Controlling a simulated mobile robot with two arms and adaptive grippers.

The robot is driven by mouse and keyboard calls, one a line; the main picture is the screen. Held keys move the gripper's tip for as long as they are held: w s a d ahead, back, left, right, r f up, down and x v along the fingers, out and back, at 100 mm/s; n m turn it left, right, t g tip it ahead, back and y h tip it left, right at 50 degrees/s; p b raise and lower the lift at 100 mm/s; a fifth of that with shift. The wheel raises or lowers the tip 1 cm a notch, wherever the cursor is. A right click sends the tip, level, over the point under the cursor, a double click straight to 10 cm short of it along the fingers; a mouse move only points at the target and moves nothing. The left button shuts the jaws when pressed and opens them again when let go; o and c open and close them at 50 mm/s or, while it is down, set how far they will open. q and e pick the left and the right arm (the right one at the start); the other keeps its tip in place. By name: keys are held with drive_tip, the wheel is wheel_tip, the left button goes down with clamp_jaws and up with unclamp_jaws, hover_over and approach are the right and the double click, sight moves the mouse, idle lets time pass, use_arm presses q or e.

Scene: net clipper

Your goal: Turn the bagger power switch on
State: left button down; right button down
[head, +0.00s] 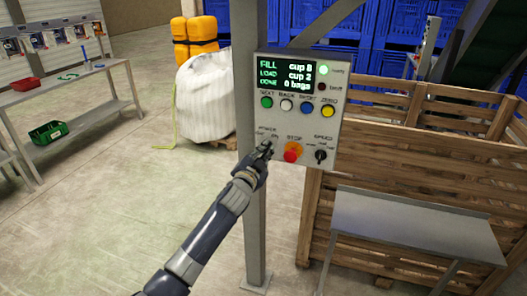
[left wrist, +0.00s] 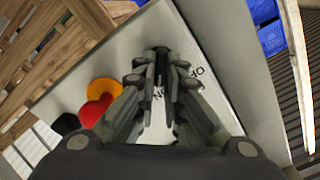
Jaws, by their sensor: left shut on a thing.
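The bagger control panel (head: 315,115) is a grey box on a post. Its POWER label (head: 266,131) is at the lower left, with my left gripper (head: 265,149) just below it. In the left wrist view my left gripper (left wrist: 160,65) is shut at the power switch, its fingers closing around it between the OFF and ON lettering. The fingers hide most of the switch, so I cannot tell which way it points. My right gripper is not in view.
A red stop button (head: 291,155) on a yellow ring sits right of the gripper, with a black speed knob (head: 320,155) beyond. Coloured buttons run above. The screen (head: 286,74) is lit. A wooden crate (head: 410,155) stands behind right; the floor left is clear.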

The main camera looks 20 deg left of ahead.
use_arm(q)
drive_tip(key=shift+m, duration=0.5)
drive_tip(key=shift+f, duration=0.1)
drive_tip(key=c, duration=1.7)
unclamp_jaws()
drive_tip(key=s, duration=1.2)
drive_tip(key=shift+a, duration=0.2)
